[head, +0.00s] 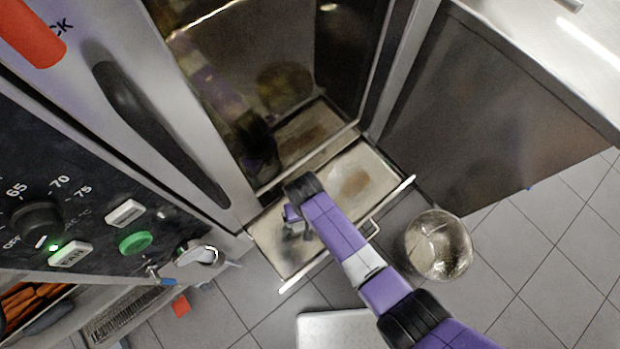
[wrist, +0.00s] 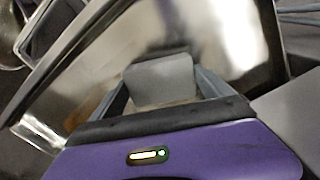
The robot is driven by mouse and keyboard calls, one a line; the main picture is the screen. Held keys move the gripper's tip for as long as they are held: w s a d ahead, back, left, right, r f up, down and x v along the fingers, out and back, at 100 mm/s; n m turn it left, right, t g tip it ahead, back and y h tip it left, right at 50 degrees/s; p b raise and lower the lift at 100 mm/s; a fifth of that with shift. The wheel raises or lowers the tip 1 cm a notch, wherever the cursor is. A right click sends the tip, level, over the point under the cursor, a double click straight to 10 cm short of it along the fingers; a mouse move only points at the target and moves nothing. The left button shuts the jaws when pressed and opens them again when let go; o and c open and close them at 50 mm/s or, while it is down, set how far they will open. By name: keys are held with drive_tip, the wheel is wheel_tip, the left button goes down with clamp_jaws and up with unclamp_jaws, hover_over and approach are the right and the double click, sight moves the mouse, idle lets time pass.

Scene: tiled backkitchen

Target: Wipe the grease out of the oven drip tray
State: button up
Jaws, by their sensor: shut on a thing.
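The oven drip tray (head: 388,183) is a shallow metal tray pulled out below the oven door, with a bar handle at its front. A brown grease patch (head: 355,182) lies on its right part, and duller smears show on the left part. My gripper (head: 293,226) is over the left part of the tray, shut on a grey pad (wrist: 160,80). In the wrist view the pad sits between both fingers, with the shiny tray (wrist: 225,45) behind it. I cannot tell whether the pad touches the tray floor. My arm hides part of the tray's middle.
A metal bucket (head: 438,245) stands on the tiled floor right of the tray. A pale flat-topped object (head: 340,330) is in front. The oven door (head: 275,75) rises behind the tray. A steel cabinet (head: 470,110) stands at the right. A small red item (head: 181,306) lies at lower left.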

sight(298, 224)
drive_tip(key=shift+s+a+f, duration=0.1)
drive_tip(key=shift+s+a, duration=0.4)
drive_tip(key=shift+a, duration=0.2)
drive_tip(key=shift+s+a, duration=0.5)
drive_tip(key=shift+a, duration=0.15)
drive_tip(key=shift+w+d, duration=0.1)
